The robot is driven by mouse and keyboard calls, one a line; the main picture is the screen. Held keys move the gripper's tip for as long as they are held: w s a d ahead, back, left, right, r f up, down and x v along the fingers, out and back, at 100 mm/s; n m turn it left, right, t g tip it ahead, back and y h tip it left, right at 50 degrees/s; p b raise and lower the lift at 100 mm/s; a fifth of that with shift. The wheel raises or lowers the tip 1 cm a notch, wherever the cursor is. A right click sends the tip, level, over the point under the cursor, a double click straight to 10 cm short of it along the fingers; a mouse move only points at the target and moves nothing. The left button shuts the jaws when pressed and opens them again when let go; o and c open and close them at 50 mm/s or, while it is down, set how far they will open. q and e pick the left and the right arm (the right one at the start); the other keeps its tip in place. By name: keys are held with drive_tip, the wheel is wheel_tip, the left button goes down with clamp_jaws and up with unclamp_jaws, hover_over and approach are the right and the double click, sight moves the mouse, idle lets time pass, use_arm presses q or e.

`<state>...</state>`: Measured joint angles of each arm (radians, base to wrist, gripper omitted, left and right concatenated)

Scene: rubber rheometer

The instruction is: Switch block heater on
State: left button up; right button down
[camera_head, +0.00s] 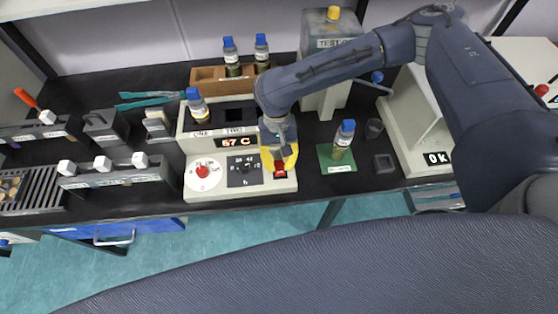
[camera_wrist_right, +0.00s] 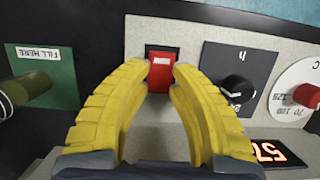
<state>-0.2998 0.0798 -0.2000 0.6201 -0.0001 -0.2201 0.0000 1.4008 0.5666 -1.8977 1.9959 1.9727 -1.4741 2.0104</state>
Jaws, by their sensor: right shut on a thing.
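The block heater (camera_head: 240,190) is a pale box at the middle front of the bench. Its front panel has a red rocker switch (camera_head: 280,168), a black dial (camera_head: 244,170), a white dial with a red knob (camera_head: 203,172), and a display (camera_head: 238,142) with red characters ending in C. In the right wrist view the red switch (camera_wrist_right: 162,72) sits in a dark frame between my yellow fingertips. My right gripper (camera_head: 279,160) points down at the panel, its fingers closed in on the switch from both sides. My left gripper is in neither view.
A blue-capped bottle (camera_head: 198,107) stands in the heater's left well. Another bottle (camera_head: 343,138) stands on a green pad (camera_head: 337,167) right of the heater. A wooden rack (camera_head: 207,79) with bottles is behind. A grey rack with white-topped items (camera_head: 118,179) stands left.

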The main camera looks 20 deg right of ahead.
sight(279, 162)
drive_tip(key=shift+s+t, duration=0.25)
drive_tip(key=shift+t, duration=0.75)
drive_tip(key=c, duration=1.1)
unclamp_jaws()
drive_tip(key=shift+w+r, duration=0.1)
drive_tip(key=shift+r, duration=0.05)
drive_tip(key=r, duration=0.7)
drive_tip(key=w+r, duration=0.1)
drive_tip(key=r, duration=0.3)
drive_tip(key=shift+d+r, duration=0.1)
drive_tip(key=shift+r, duration=0.25)
